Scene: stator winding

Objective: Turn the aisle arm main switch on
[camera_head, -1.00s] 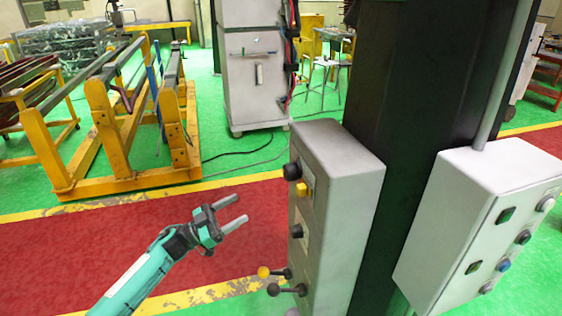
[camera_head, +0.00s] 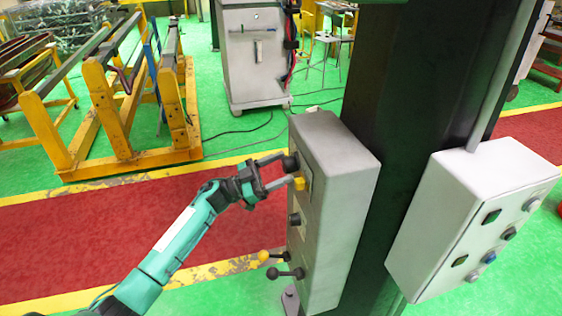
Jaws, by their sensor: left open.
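A grey control box (camera_head: 340,170) is mounted on the dark column. Its left face carries a black knob (camera_head: 291,163) at the top, a yellow switch (camera_head: 299,184) just below, another black knob (camera_head: 295,219) in the middle, and two levers (camera_head: 281,264) low down. I cannot tell from labels which is the main switch. My left gripper (camera_head: 276,173) is open and empty, its fingertips at the top knob and the yellow switch, one finger near each. Whether they touch is unclear. My right gripper is out of view.
A second, pale box (camera_head: 455,225) with buttons hangs on the column's (camera_head: 415,100) right side. Yellow frames (camera_head: 120,110) and a grey cabinet (camera_head: 253,60) stand behind. The red floor strip (camera_head: 90,225) left of the control box is clear.

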